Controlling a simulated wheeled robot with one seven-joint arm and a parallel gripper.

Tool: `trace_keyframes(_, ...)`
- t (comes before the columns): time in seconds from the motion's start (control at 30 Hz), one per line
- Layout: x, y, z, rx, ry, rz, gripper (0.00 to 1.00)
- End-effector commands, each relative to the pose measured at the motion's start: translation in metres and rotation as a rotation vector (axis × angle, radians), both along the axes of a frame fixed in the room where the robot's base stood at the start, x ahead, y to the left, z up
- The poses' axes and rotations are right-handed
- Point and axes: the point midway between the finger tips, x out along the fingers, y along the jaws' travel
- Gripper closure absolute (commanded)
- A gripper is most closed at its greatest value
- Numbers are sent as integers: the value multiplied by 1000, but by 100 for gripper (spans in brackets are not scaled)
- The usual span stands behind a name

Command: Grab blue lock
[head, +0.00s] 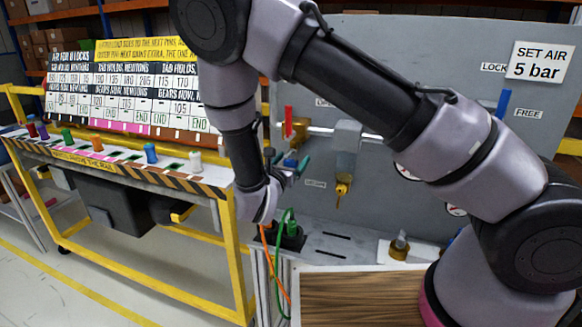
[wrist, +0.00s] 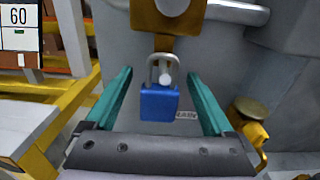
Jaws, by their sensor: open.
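The blue lock (wrist: 160,103) is a padlock with a silver shackle. In the wrist view it hangs upright below a brass fitting (wrist: 170,48), and a pale round knob shows in front of its shackle. My gripper (wrist: 160,74) is open, with one teal finger on each side of the lock and visible gaps between. In the head view my gripper (head: 291,161) is in front of the grey panel, below a red lever (head: 288,121). A small blue patch shows between the fingers there, but the lock is mostly hidden.
A brass and grey valve unit (head: 346,150) stands right of my gripper. A blue lever (head: 503,103) is at the panel's right. A yellow-framed cart (head: 235,255) with coloured pegs stands left. Orange and green cables (head: 281,245) hang below my gripper, near a wooden top (head: 360,300).

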Motion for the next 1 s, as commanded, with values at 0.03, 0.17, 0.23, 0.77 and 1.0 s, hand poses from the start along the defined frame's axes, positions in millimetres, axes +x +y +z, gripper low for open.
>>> trace_keyframes(0.03, 0, 0, 0, 0, 0, 0, 12)
trace_keyframes(0.17, 0, 0, 0, 0, 0, 0, 62)
trace_keyframes(0.23, 0, 0, 0, 0, 0, 0, 89)
trace_keyframes(0.77, 0, 0, 18, 0, -2, -2, 100)
trace_keyframes(1.0, -43, 16, 15, -2, 1, 3, 100)
